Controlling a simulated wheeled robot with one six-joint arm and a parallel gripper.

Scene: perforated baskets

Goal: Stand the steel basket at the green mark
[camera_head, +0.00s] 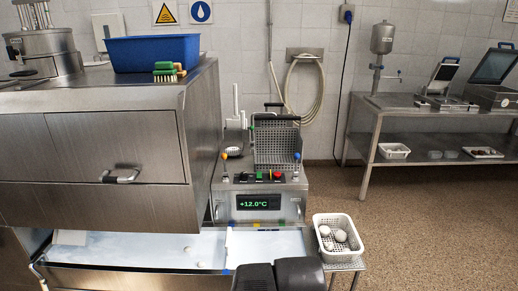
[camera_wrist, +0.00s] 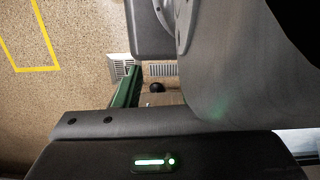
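A grey perforated steel basket (camera_head: 277,146) with a dark handle at its top stands upright at the back of the steel machine with the +12.0°C display (camera_head: 258,202). A small green patch shows near the right of the machine's lower front edge, beside a yellow one and a blue one; I cannot tell whether it is the green mark. Dark grey parts of my arm show at the bottom of the head view. The wrist view is filled mostly by dark grey parts of mine with a green light. No fingertips can be made out, and no basket shows there.
A white basket (camera_head: 338,220) with several pale round things stands right of the machine. A blue tub (camera_head: 153,52) and a green brush (camera_head: 165,72) lie on the steel cabinet at left. A steel table (camera_head: 432,112) stands at the back right. The brown floor between is clear.

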